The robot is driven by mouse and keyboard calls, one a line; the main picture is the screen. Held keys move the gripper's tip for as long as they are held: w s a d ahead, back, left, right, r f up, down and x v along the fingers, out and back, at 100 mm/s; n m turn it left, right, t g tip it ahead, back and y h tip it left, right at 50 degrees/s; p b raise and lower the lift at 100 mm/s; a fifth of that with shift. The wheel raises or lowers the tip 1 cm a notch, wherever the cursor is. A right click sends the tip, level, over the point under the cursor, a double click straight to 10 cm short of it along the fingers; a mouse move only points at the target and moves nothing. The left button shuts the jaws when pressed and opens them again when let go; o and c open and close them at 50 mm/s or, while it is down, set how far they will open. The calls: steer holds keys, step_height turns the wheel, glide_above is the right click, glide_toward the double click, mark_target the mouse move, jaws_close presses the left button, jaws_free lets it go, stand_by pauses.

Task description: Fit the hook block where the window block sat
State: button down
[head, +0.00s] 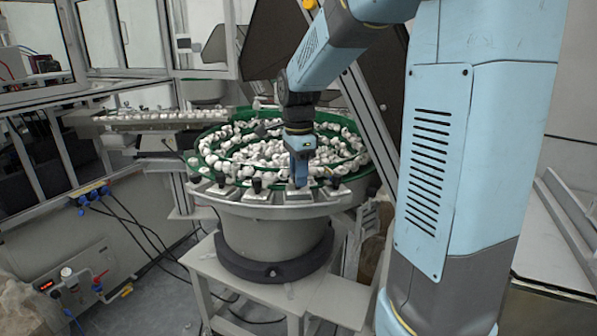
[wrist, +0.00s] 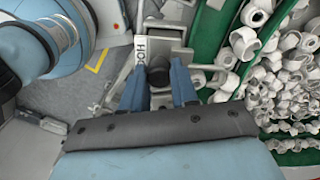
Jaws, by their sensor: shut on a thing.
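My gripper (head: 300,182) points down at the front rim of the round feeder bowl. In the wrist view its two blue fingers (wrist: 158,88) are closed on the dark round knob of a block, which I take to be the hook block (wrist: 158,72). A white label beside it (wrist: 139,47) reads partly as "HOO"; the rest is hidden. In the head view the held block is low at the rim, among grey seats (head: 299,197); I cannot tell whether it touches its seat. I cannot make out the window block.
Other knobbed blocks stand along the rim, one left of my gripper (head: 256,187) and one right (head: 335,184). The green bowl (head: 207,143) behind is full of loose white caps (head: 262,153). A linear feed track (head: 150,116) runs off to the left.

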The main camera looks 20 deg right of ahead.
steer(key=shift+f, duration=0.55)
steer(key=c, duration=0.8)
jaws_free()
step_height(320, 180, up, 14)
steer(key=shift+f, duration=0.2)
